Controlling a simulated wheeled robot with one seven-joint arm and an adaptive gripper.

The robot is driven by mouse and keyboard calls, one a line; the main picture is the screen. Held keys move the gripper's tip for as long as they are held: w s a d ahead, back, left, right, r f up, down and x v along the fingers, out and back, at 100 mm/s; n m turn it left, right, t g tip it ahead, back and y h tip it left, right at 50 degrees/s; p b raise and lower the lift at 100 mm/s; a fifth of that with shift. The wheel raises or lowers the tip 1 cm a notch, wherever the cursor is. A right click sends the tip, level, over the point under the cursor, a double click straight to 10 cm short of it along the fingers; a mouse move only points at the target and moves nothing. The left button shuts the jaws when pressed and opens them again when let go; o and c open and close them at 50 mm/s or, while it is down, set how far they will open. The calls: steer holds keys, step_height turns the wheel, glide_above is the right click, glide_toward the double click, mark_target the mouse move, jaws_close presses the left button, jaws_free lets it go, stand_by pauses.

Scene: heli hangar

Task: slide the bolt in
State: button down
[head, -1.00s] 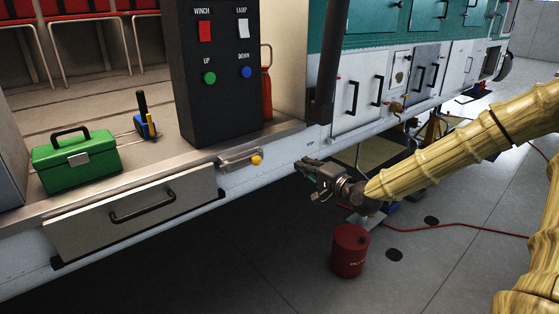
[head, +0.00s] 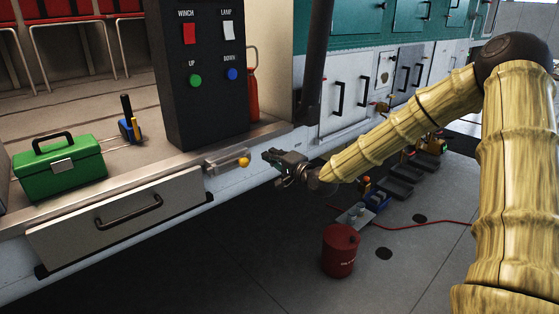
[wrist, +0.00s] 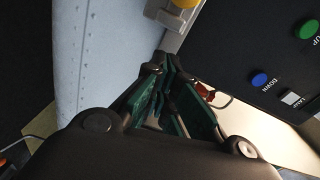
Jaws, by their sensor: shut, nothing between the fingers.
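The bolt is a small metal slide bolt (head: 226,160) with a yellow knob (head: 244,162) at its right end. It is mounted on the helicopter's side just under the door sill. In the wrist view the knob (wrist: 184,3) shows at the top edge, partly cut off, beyond my fingertips. My gripper (head: 268,156) is just right of the knob in the head view, apart from it, with its fingers pointing left toward it. In the wrist view my gripper (wrist: 168,68) has its dark green finger pads close together with nothing held.
A black control panel (head: 200,100) with switches and buttons stands on the sill above the bolt. A drawer (head: 120,218) with a black handle is below left. A green toolbox (head: 60,170) sits on the floor inside. A red drum (head: 340,250) stands on the hangar floor below my arm.

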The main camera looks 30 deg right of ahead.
steer(key=shift+a+f, duration=0.15)
steer(key=shift+a, duration=0.85)
steer(key=shift+a+f, duration=0.15)
steer(key=shift+a, duration=0.8)
steer(key=shift+a, duration=0.15)
steer(key=a, duration=0.3)
steer(key=s+a, duration=0.1)
steer(key=a, duration=0.1)
steer(key=shift+s+a+b, duration=0.1)
steer(key=shift+a+b, duration=0.25)
steer(key=shift+a, duration=0.05)
steer(key=shift+d, duration=0.15)
steer(key=shift+d+r, duration=0.1)
steer(key=shift+d, duration=0.2)
glide_toward(244, 163)
steer(key=d, duration=0.3)
steer(key=shift+s+d+r+p, duration=0.15)
steer(key=shift+s+d+p, duration=0.05)
steer(key=shift+s, duration=0.45)
steer(key=shift+s+d+r+p, duration=0.15)
steer(key=shift+s, duration=0.5)
